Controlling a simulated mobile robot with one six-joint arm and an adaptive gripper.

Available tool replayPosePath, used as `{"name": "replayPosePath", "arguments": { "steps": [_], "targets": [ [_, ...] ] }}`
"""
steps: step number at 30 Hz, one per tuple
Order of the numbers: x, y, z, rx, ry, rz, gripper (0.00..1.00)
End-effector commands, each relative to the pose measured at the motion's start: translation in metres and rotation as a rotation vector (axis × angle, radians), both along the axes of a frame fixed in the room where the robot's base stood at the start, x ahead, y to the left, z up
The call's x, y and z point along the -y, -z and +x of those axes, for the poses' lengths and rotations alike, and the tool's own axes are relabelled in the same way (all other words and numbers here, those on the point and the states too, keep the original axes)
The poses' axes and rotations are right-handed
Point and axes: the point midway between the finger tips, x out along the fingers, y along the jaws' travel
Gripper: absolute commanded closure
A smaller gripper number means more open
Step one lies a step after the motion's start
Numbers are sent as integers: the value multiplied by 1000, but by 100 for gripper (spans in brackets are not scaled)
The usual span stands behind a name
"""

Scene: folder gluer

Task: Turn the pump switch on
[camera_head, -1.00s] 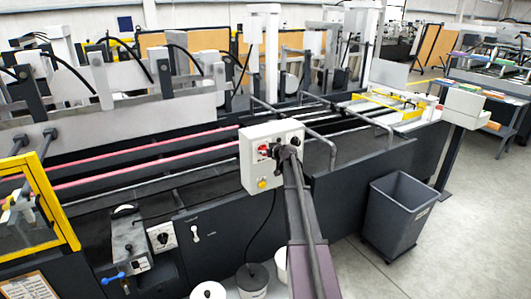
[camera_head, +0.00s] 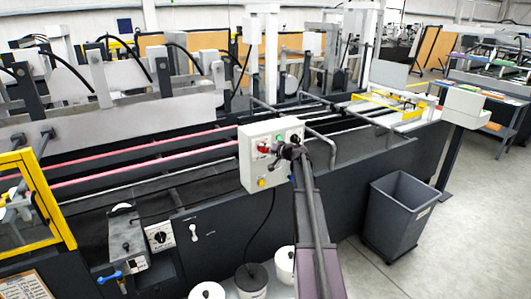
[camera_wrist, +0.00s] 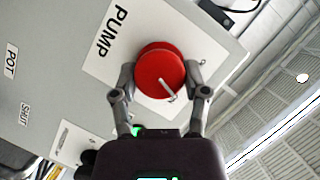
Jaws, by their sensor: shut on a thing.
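The pump switch is a round red knob (camera_wrist: 158,70) on a white plate marked PUMP (camera_wrist: 112,32) in the wrist view. A white pointer line on it aims to the lower right of the picture. My gripper (camera_wrist: 160,78) has one finger on each side of the knob and is shut on it. In the head view the red knob (camera_head: 263,148) shows on the front of the pale control box (camera_head: 254,170), just left of my gripper (camera_head: 283,150). The small marks around the knob are too small to read.
A POT label (camera_wrist: 11,58) and a SHUT label (camera_wrist: 25,113) are on the same panel. The box also has a yellow button (camera_head: 261,183) and a green button (camera_head: 280,138). A grey bin (camera_head: 398,215) stands on the floor at right; open floor lies beyond it.

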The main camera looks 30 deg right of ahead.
Motion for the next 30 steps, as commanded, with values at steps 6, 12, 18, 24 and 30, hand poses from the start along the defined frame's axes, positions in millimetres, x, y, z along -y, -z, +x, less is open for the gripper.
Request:
{"name": "replayPosePath", "arguments": {
  "steps": [6, 12, 18, 24, 30],
  "targets": [
    [1, 3, 1, 0, -1, 165, 89],
    [0, 2, 1, 0, -1, 264, 89],
    [0, 1, 1, -1, -2, 305, 89],
    [0, 1, 1, 0, -1, 313, 89],
    [0, 0, 1, 0, -1, 312, 38]
  ]
}}
